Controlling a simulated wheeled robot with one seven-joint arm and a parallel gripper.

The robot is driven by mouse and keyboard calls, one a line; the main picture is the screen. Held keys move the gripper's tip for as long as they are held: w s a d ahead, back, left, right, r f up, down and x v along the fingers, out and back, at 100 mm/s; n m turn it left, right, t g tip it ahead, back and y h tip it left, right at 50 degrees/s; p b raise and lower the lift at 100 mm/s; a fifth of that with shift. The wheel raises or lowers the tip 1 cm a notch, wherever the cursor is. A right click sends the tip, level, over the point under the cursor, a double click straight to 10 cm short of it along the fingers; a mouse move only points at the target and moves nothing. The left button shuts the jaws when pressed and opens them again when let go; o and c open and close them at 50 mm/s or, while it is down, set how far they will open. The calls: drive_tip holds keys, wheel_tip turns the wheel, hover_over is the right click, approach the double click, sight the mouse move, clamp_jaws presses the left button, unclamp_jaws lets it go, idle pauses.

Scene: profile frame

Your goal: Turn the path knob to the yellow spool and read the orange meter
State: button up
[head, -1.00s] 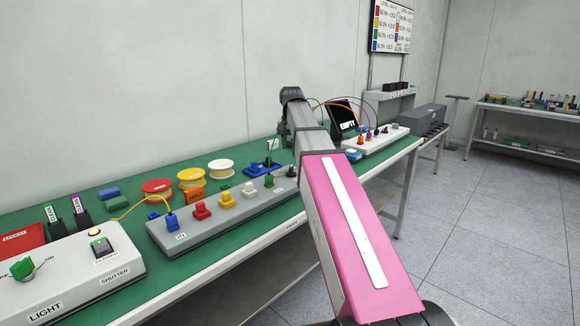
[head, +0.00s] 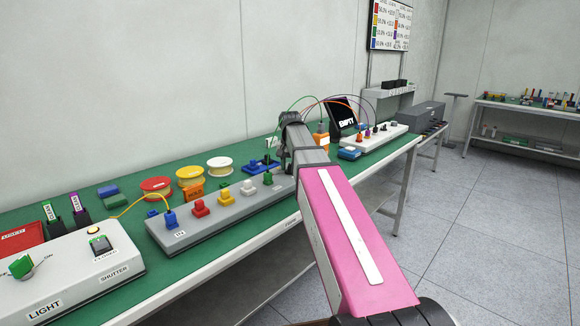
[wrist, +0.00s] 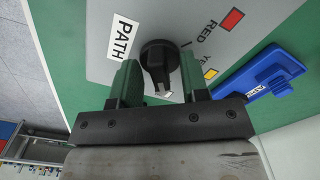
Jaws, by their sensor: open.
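In the wrist view, the black path knob (wrist: 158,58) sits on a grey panel beside the white PATH label (wrist: 122,38). My gripper (wrist: 160,66) is open, with one green-sided finger on each side of the knob; I cannot tell whether either touches it. The knob's white-tipped pointer points down in the picture, toward my gripper's base. A yellow mark (wrist: 210,74) and a red mark (wrist: 232,20) are on the panel at right. In the head view, the yellow spool (head: 190,173) stands behind the socket bar. An orange device (head: 321,139), possibly the meter, stands just right of my wrist.
The socket bar (head: 165,236) carries coloured plugs. A red spool (head: 155,184) and a white spool (head: 219,162) flank the yellow one. A dark screen (head: 344,117) reads EMPTY. A blue piece (wrist: 262,85) lies close to my right finger. The light box (head: 60,285) is at left.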

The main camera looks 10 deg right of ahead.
clamp_jaws()
drive_tip(key=shift+n, duration=0.4)
drive_tip(key=n, duration=0.4)
drive_tip(key=shift+n, duration=3)
unclamp_jaws()
